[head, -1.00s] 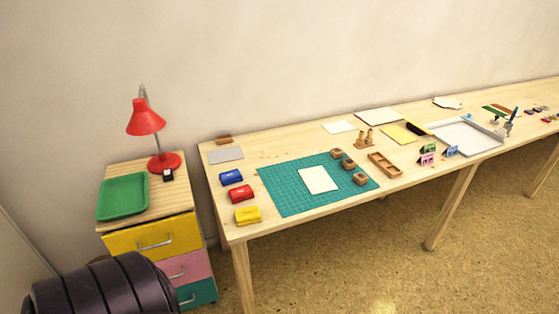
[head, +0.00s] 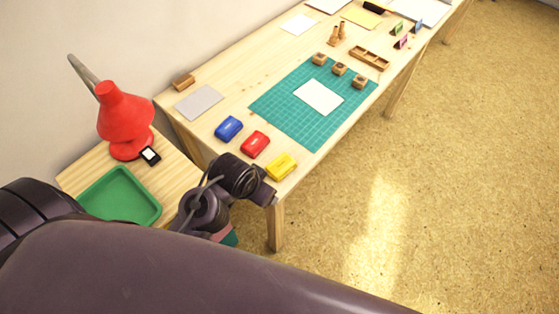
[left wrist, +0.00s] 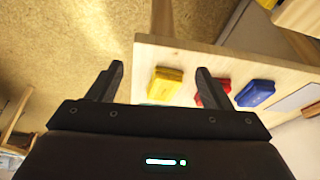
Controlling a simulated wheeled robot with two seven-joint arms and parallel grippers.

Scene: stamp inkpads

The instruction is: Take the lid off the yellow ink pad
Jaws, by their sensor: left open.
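The yellow ink pad (head: 282,166) sits near the table's front left corner, at the near end of a row with the red ink pad (head: 254,144) and blue ink pad (head: 228,128). It looks closed, with its lid on. My left gripper (head: 266,190) is beside the table corner, close to the yellow pad; its fingers are hard to make out in the head view. In the left wrist view my left gripper (left wrist: 160,70) is open and empty, and the yellow ink pad (left wrist: 165,84) shows beyond and between the fingers, apart from them. My right gripper is not in view.
A green cutting mat (head: 276,97) with white paper (head: 318,97) and small wooden stamps lies right of the pads. A grey sheet (head: 199,102) lies behind them.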

